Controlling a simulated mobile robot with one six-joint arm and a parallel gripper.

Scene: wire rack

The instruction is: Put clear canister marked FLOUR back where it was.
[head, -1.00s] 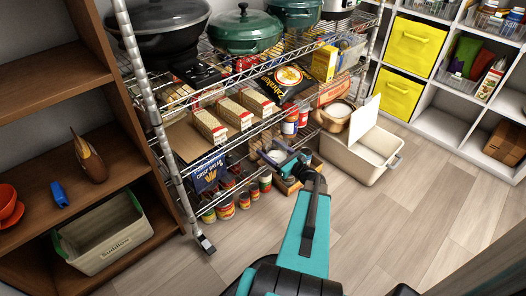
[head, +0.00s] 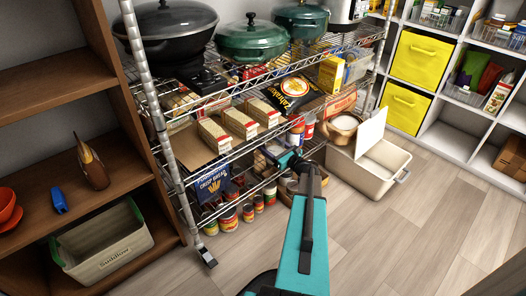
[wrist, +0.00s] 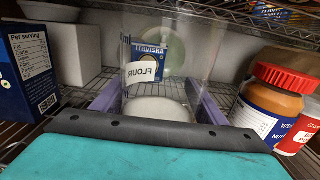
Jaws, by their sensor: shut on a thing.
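The clear canister marked FLOUR (wrist: 143,72) stands upright in the middle of the wrist view, with white flour at its bottom. My gripper (wrist: 158,100) is shut on it, a purple finger on each side. In the head view, my gripper (head: 287,160) reaches in at the right part of the wire rack (head: 215,165), between a lower shelf and the one above. The canister is small and mostly hidden there. I cannot tell whether its base touches the shelf.
A white block (wrist: 75,50) and a blue package (wrist: 150,62) are behind. An open cream bin (head: 372,165) stands on the floor beside the rack.

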